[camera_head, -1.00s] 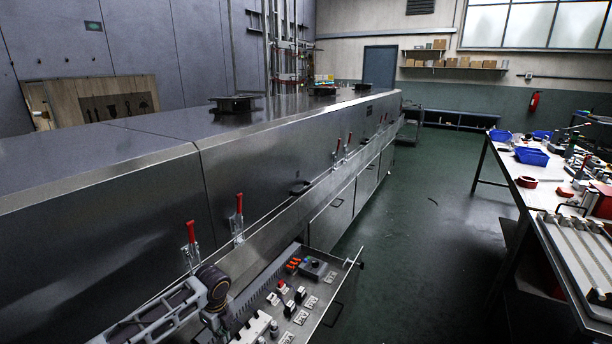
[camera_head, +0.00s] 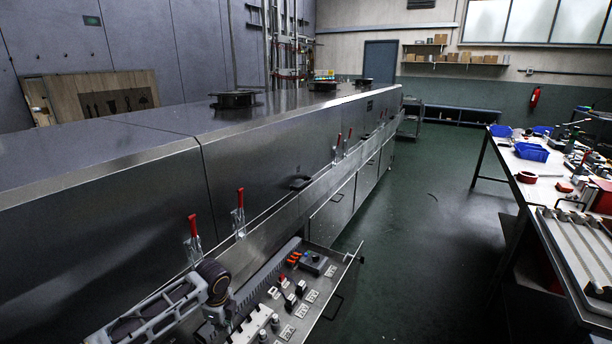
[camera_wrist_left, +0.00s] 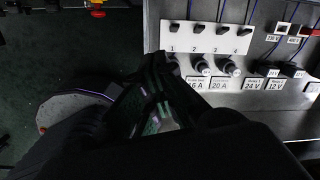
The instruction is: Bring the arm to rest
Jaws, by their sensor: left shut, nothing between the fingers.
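My left arm (camera_head: 150,314) comes in at the lower left of the head view, with its dark round wrist joint (camera_head: 215,278) in front of the open drawer's left end. The gripper's fingers are not clear in the head view. In the left wrist view my left gripper (camera_wrist_left: 158,62) is a dark shape in the middle, shut and empty. It shows against the edge of a switch panel (camera_wrist_left: 212,38); whether it touches the panel cannot be told. My right arm and right gripper are not in view.
The drawer (camera_head: 325,272) with switches and sockets stands out from the long steel dryer (camera_head: 270,145). Red-handled clamps (camera_head: 240,200) stand along the dryer's side. A workbench (camera_head: 545,190) with blue bins (camera_head: 531,152) stands at right. Green floor (camera_head: 430,240) between is clear.

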